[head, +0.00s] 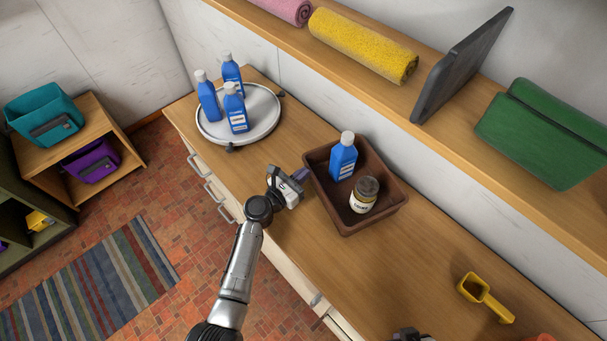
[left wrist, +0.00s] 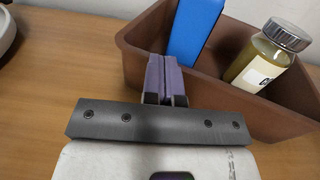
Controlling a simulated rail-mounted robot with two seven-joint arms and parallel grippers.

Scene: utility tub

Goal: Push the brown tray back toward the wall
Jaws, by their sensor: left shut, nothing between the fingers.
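The brown tray (head: 345,222) stands on the wooden counter, with a gap between it and the wall behind.
A round white tray (head: 265,125) with blue bottles stands to the left. A yellow scoop (head: 484,295) lies to the right. A shelf above the counter holds rolled towels (head: 362,45), a dark board (head: 460,65) and a green case (head: 545,130).

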